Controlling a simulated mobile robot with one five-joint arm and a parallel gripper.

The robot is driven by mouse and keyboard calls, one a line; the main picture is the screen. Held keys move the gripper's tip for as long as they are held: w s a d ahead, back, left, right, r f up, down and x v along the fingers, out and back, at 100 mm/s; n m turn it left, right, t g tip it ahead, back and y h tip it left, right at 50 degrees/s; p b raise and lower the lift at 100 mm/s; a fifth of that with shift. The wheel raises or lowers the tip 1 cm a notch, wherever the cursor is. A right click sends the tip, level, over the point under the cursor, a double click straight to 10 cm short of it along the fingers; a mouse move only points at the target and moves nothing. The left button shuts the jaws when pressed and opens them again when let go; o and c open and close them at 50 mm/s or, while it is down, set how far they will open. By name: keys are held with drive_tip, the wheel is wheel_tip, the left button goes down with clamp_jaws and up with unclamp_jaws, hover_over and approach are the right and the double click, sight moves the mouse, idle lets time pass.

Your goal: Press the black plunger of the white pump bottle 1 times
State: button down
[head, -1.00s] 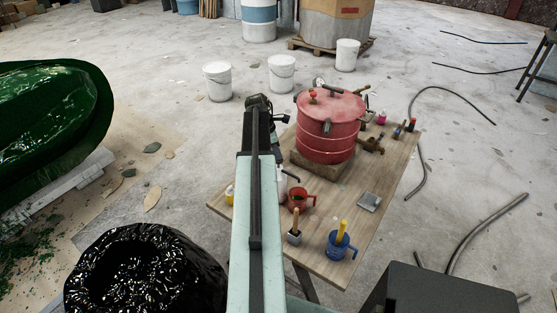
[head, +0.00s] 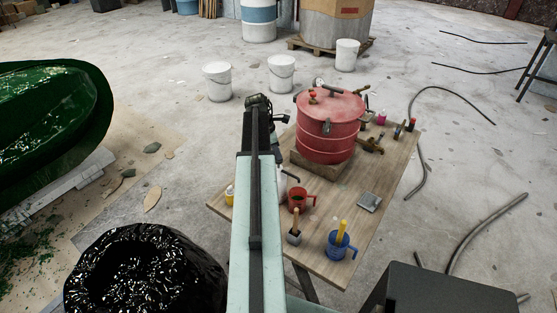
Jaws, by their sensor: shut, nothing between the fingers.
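The white pump bottle (head: 283,187) stands on the wooden table (head: 335,197), just right of my arm. Its left part is hidden behind the arm. The black plunger (head: 292,177) on top shows as a dark spout bent to the right. My gripper (head: 273,113) is at the far end of my raised arm, dark and small in the picture, up and left of the red pressure pot. It is shut and empty. It appears beyond the bottle in this view and apart from the plunger; its exact height above the table is hard to tell.
The red pressure pot (head: 327,130) stands on the table behind the bottle. A red mug (head: 297,200), a small cup with a brush (head: 294,237) and a blue mug (head: 340,246) stand in front. A yellow-capped bottle (head: 229,195) is left of my arm.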

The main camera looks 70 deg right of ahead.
drive_tip(key=shift+f+b, duration=0.7)
drive_tip(key=shift+b, duration=0.05)
drive_tip(key=shift+f+b, duration=0.5)
drive_tip(key=shift+f, duration=0.05)
wheel_tip(320, 180, up, 3)
drive_tip(key=p, duration=0.3)
drive_tip(key=shift+r, duration=0.2)
drive_tip(key=shift+f, duration=0.1)
